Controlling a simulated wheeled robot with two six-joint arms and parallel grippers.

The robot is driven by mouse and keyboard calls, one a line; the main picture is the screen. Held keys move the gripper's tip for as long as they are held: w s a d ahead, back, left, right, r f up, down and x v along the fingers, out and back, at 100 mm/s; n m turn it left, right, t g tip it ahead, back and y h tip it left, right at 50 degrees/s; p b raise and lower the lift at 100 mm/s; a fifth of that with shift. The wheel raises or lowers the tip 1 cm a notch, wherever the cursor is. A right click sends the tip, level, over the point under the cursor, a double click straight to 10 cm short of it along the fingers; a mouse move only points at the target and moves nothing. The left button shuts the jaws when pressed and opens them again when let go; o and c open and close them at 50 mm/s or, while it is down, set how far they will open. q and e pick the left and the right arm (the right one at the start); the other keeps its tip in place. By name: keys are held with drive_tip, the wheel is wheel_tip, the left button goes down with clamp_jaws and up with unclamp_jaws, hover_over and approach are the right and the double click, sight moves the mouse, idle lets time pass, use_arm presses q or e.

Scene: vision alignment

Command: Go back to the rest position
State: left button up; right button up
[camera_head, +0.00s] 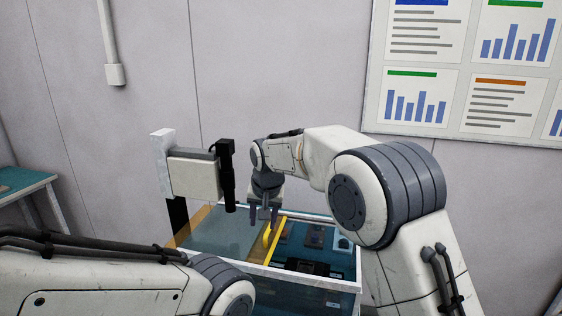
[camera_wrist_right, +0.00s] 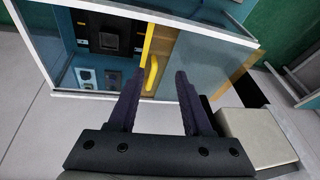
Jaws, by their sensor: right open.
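My right gripper (camera_head: 263,215) is open and points down at the glass-topped case (camera_head: 300,279). Its dark fingers also show in the right wrist view (camera_wrist_right: 160,75), spread apart and holding nothing. The yellow handle (camera_head: 267,235) on the yellow-edged glass panel is close by the fingertips; in the right wrist view the handle (camera_wrist_right: 152,75) appears between them. I cannot tell whether they touch it. My left arm crosses the lower left of the head view, with its gripper out of the picture.
A grey box with a black cylinder (camera_head: 228,180) hangs on a white post (camera_head: 162,160) left of my right gripper. Dark and pale parts (camera_head: 315,237) lie inside the case. A green-topped table (camera_head: 20,182) stands at far left. A wall with a chart board (camera_head: 465,102) is behind.

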drive_tip(key=s+d+f+n+g, duration=0.1)
drive_tip(key=s+d+n, duration=0.1)
drive_tip(key=s, duration=1)
drive_tip(key=s+d+f+n+g, duration=0.1)
drive_tip(key=s+d+f+n, duration=0.1)
drive_tip(key=s, duration=1.1)
drive_tip(key=s+d+f+n+g, duration=0.1)
drive_tip(key=s+d+n, duration=0.3)
drive_tip(key=s, duration=0.9)
drive_tip(key=shift+s+d+f+g+b, duration=0.15)
drive_tip(key=shift+d+f+g+b, duration=0.2)
drive_tip(key=shift+d, duration=0.65)
